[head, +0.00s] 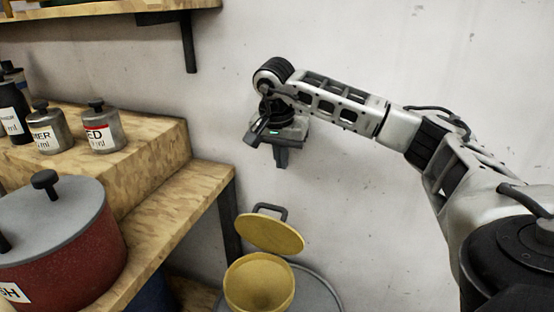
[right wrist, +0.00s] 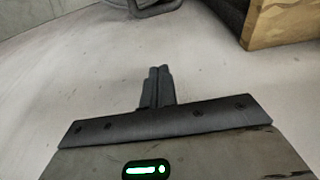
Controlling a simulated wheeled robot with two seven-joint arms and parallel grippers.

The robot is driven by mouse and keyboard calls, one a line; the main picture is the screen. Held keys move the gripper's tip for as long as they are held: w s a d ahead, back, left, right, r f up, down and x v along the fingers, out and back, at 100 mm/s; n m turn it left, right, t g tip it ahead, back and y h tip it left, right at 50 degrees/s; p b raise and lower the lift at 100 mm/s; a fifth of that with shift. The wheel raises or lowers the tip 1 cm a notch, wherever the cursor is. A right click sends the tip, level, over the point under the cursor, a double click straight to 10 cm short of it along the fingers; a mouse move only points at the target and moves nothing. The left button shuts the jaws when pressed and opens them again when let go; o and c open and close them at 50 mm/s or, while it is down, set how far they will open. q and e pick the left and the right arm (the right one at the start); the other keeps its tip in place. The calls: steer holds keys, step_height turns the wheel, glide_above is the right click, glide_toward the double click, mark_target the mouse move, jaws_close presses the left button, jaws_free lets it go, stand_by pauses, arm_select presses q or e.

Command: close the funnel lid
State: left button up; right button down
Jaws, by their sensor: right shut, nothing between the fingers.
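The yellow funnel (head: 259,287) stands at the bottom centre of the head view, its bowl open at the top. Its round yellow lid (head: 270,233) is tilted up behind the bowl, with a dark handle (head: 271,209) at its upper edge. My right gripper (head: 282,165) points down in front of the wall, above the lid and apart from it. Its fingers are together and empty, as the right wrist view (right wrist: 158,75) also shows. A dark grey loop (right wrist: 155,8), probably the lid's handle, shows at that view's top edge. My left gripper is not in view.
A wooden bench (head: 205,190) stands at the left with a large red pot (head: 70,250) and small metal containers (head: 103,132) on it. A wooden shelf (head: 100,8) on a dark bracket (head: 188,42) is at the upper left. The wall behind is bare.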

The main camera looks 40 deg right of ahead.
mark_target(272, 227)
steer(key=x, duration=0.6)
steer(key=shift+s+a+f+p, duration=0.25)
steer(key=shift+s+a+f, duration=0.15)
steer(key=shift+a+f, duration=0.3)
steer(key=shift+s+a+f+p, duration=0.25)
steer(key=shift+s+a+f, duration=0.2)
steer(key=shift+a, duration=0.45)
steer(key=shift+w, duration=0.1)
